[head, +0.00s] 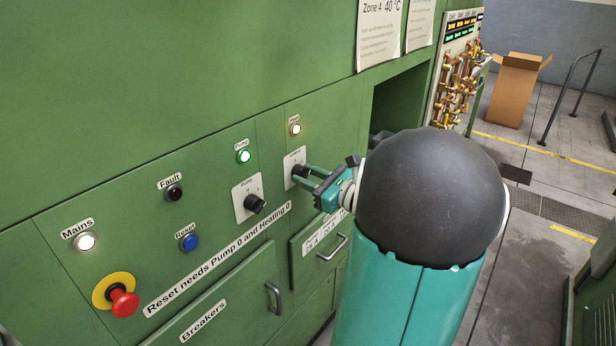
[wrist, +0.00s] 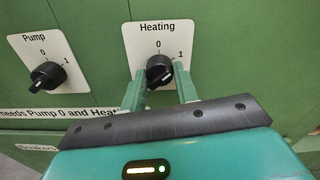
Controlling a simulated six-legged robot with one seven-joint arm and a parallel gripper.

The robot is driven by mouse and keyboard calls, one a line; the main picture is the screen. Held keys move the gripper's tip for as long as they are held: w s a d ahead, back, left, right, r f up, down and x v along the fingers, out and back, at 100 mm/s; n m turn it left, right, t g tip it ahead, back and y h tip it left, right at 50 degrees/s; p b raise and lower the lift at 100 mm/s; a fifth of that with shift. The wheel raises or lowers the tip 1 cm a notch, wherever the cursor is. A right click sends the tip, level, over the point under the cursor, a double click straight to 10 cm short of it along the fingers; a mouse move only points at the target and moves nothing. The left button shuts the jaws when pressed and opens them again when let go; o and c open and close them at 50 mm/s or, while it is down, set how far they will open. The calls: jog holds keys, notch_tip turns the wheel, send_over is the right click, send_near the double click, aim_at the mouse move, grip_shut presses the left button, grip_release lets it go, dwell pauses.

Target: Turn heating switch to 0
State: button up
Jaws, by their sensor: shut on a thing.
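The heating switch is a black rotary knob (wrist: 159,70) on a white plate (wrist: 140,40) marked 0 at the top and 1 at the upper right. In the head view the knob (head: 298,171) sits on the green panel, partly behind my fingers. My gripper (wrist: 160,84) has its two green fingers on either side of the knob and is shut on it. It reaches the panel from the right in the head view (head: 304,172). The knob's exact pointing direction is hard to tell, partly hidden by the fingers.
The pump switch (head: 254,204) is close on the left. Further left are a blue reset button (head: 189,242) and a red emergency stop (head: 123,302). The pump lamp (head: 243,157), the lamp above heating (head: 295,129) and the mains lamp (head: 86,241) are lit. The fault lamp (head: 174,193) is dark.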

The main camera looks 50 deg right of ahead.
jog(key=shift+s+n, duration=0.1)
jog(key=shift+n, duration=4.8)
jog(key=shift+d, duration=0.1)
jog(key=o, duration=1)
jog(key=shift+c, duration=0.2)
jog(key=s+d, duration=0.1)
jog(key=s, duration=1.2)
jog(key=shift+s, duration=0.35)
